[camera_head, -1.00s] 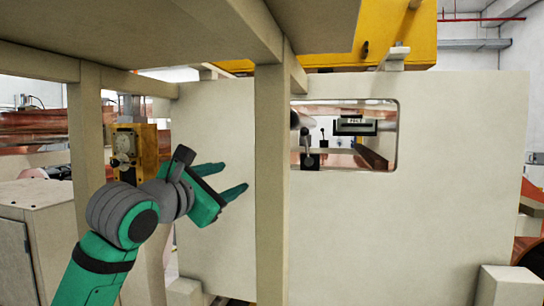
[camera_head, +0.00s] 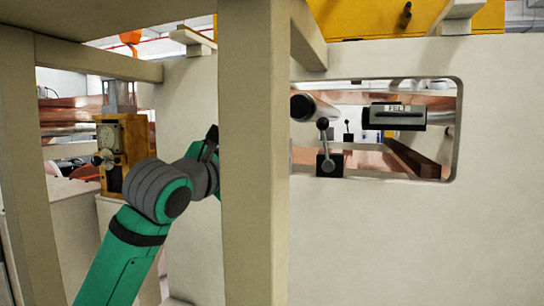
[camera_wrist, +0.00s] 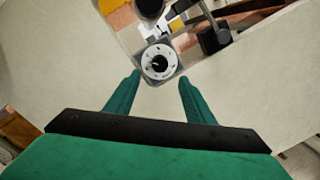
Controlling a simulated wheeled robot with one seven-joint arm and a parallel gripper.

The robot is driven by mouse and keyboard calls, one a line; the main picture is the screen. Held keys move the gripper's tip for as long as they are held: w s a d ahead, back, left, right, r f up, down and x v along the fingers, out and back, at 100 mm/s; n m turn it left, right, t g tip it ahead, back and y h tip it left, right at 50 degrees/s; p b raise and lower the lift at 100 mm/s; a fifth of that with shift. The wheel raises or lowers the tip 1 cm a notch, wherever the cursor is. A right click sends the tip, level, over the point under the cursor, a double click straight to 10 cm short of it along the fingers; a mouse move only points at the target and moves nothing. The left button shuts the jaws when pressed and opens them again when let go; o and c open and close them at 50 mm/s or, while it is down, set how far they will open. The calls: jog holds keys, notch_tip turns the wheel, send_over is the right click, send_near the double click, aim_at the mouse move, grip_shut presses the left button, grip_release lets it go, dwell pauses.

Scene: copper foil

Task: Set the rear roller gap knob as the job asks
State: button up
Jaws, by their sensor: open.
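A round dial knob (camera_wrist: 158,63) with a white marked face and a black centre sits on a grey square plate, in the upper middle of the wrist view. It lies beyond my gripper's (camera_wrist: 159,77) two green fingertips, roughly centred between them. The fingers are open, with nothing between them that I can see them touching. The dial's markings are too small to read. In the head view my gripper is mostly hidden behind a beige post (camera_head: 250,170). I cannot pick out the same dial there.
A yellow block with a grey knob (camera_head: 104,158) stands at the left. A large beige panel (camera_head: 400,240) has a window opening showing a roller (camera_head: 316,107), a lever (camera_head: 323,140) and a small black display (camera_head: 397,115). In the wrist view, dark hardware (camera_wrist: 212,38) sits right of the dial.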

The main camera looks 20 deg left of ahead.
jog(key=w+d, duration=0.1)
jog(key=w, duration=0.9)
jog(key=shift+d, duration=0.15)
jog(key=shift+c, duration=0.7)
jog(key=c, duration=0.9)
